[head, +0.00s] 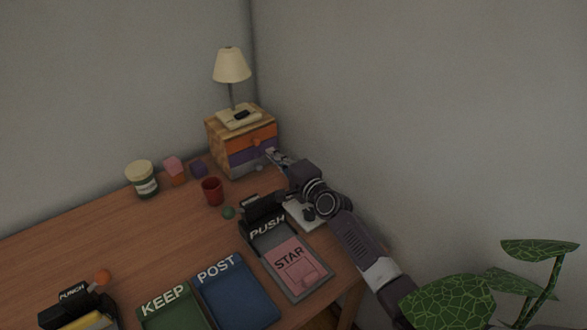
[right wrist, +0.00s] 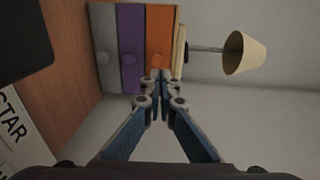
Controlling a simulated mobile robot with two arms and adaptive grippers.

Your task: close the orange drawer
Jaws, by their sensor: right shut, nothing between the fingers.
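A small wooden drawer cabinet (head: 213,137) stands at the back corner of the desk. Its top drawer is the orange drawer (head: 252,136), with a round orange knob. In the right wrist view the orange drawer (right wrist: 159,28) shows as the band beside the purple one, and its front looks about level with the others; I cannot tell whether a small gap is left. My right gripper (head: 274,155) is shut and empty, just in front of the cabinet. In the right wrist view its fingertips (right wrist: 160,77) are close to the orange knob; contact is unclear. My left gripper is out of view.
A purple drawer (head: 250,155) and a grey drawer (head: 245,168) lie below. A lamp (head: 231,66) stands on the cabinet. A red cup (head: 212,190), a jar (head: 143,179) and small blocks are left of it. Labelled trays (head: 238,292) fill the front; a plant (head: 450,302) is at lower right.

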